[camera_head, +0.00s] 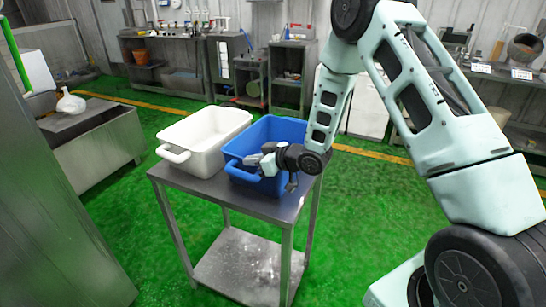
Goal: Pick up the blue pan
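The blue pan (290,130) is a deep, rectangular tub standing upright on the top of a metal cart (272,207). A blue handle (238,173) sticks out from its front left end. My gripper (258,163) is at the near front side of the pan, close to the handle and overlapping the pan's front wall in the picture. The gripper looks small and partly merges with the wrist, so I cannot tell whether its fingers touch the pan or whether they are open or shut.
A white pan (205,143) with a handle stands directly left of the blue pan on the same cart. The cart has a lower shelf (250,265). A metal bench (95,145) stands to the left, and workbenches line the back wall. Green floor around the cart is clear.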

